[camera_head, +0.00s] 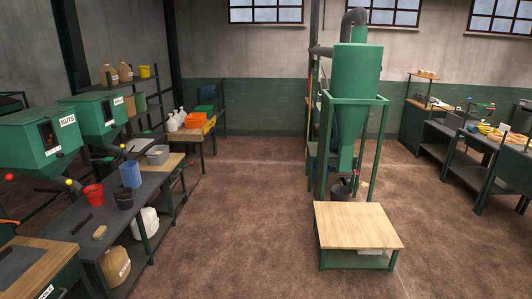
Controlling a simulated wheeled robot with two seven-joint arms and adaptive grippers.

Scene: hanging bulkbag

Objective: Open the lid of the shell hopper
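A green box hopper (22,132) with a white label reading NUTS stands at the left edge. A second green box hopper (88,112) stands just behind it; its label is too small to read. Both have closed-looking tops, dark front windows and lower spouts. A tall green cylinder with a cone below (355,72) stands right of centre in a green frame. I cannot tell from any label which of these is the shell hopper. Neither of my grippers is in view.
A low wooden-topped table (355,226) stands before the green frame. The floor (240,230) between is clear.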

